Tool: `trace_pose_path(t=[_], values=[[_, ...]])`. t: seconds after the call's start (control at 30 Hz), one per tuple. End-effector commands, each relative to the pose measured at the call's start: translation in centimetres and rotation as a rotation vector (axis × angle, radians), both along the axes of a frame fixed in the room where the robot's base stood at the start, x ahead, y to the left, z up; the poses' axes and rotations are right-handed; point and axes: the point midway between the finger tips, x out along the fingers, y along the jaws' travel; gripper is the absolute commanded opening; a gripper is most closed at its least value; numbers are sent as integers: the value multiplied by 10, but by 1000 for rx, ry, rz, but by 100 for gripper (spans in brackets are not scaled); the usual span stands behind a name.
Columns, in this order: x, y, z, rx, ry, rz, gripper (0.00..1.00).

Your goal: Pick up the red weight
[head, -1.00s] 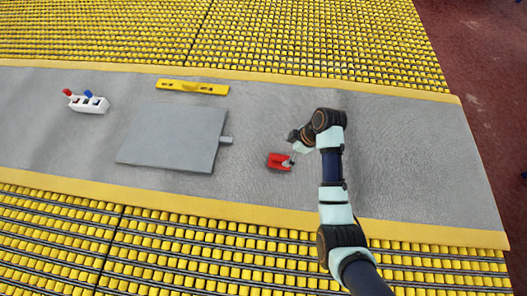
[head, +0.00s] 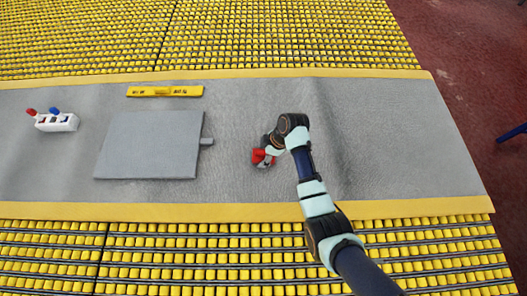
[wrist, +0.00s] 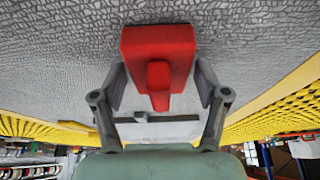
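The red weight (head: 258,157) lies on the grey rug right of the grey plate, partly hidden by my gripper (head: 266,153) in the head view. In the wrist view the red weight (wrist: 158,42) is a block with a narrower handle pointing toward my gripper (wrist: 158,88). The two fingers stand apart, one on each side of the weight. The handle has clear space on both sides. The fingertips are close to the block's sides; I cannot tell whether they touch it.
The grey plate (head: 150,145) with a small tab, a yellow level (head: 165,91) and a white box with red and blue parts (head: 56,122) lie to the left. Yellow roller beds (head: 280,35) border the rug (head: 400,140). The rug's right side is clear.

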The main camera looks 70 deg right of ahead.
Motion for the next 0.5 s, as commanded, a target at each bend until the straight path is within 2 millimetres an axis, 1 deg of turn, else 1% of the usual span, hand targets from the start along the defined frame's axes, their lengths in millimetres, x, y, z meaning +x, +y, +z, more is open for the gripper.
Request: trace_pose_path(t=[0.03,0.27,0.3,0.4,0.5], values=[[0,0,0,0,0,0,59],[0,0,0,0,0,0,21],[0,0,0,0,0,0,14],[0,0,0,1,0,0,0],[1,-1,2,-2,-3,0,0]])
